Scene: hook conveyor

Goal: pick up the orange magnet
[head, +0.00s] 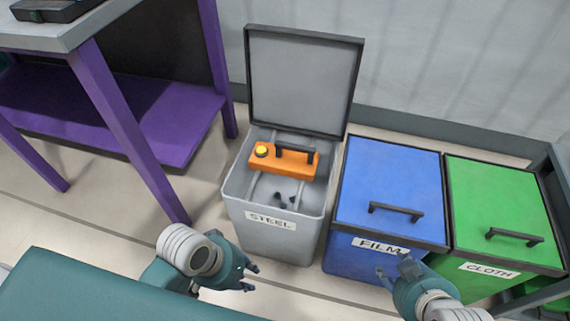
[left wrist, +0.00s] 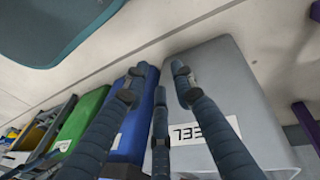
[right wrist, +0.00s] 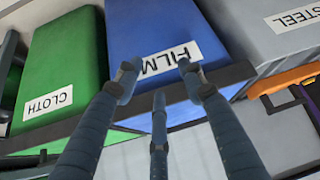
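The orange magnet (head: 284,160) is a block with a dark handle on top and a yellow round button at its left end. It lies across the open top of the grey STEEL bin (head: 235,207), and part of it shows at the right edge of the right wrist view (right wrist: 289,81). My left gripper (head: 250,278) is open and empty, low in front of the STEEL bin; its spread fingers show in the left wrist view (left wrist: 160,75). My right gripper (head: 392,268) is in front of the blue FILM bin, open and empty, with fingers apart in the right wrist view (right wrist: 155,68).
The STEEL bin's lid (head: 303,80) stands open at the back. The blue FILM bin (head: 388,180) and green CLOTH bin (head: 505,200) are closed, to the right. A purple-legged table (head: 118,110) stands at the left. Small dark pieces (head: 283,200) lie inside the STEEL bin.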

